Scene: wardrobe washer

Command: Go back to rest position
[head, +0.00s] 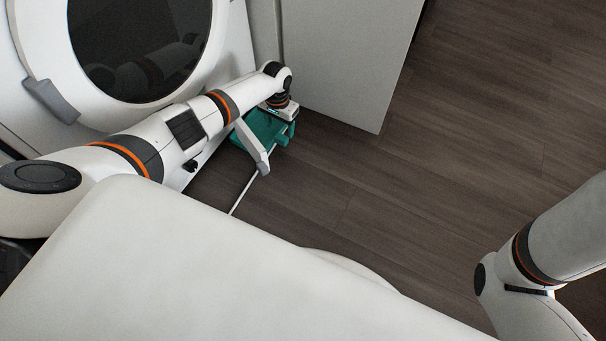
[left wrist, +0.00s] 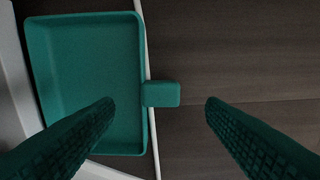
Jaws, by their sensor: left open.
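My left gripper (head: 268,138) is at the end of my left arm, low beside the white front of the washer. In the left wrist view its two dark teal, ridged fingers (left wrist: 160,104) are wide apart with nothing held between them. A teal open tray (left wrist: 88,75) with raised rims lies beyond them, and a small teal tab (left wrist: 162,94) sticks out from its right side. The tab appears between the fingertips, with visible gaps on both sides. The tray looks empty. My right arm enters at the right of the head view; its gripper is out of view.
The washer's round dark door (head: 138,50) is at the upper left. A pale panel (head: 348,55) stands to the right of my left gripper. A thin white strip (left wrist: 153,130) runs along the tray's right side. The dark wooden floor (head: 440,165) is open in the middle and right.

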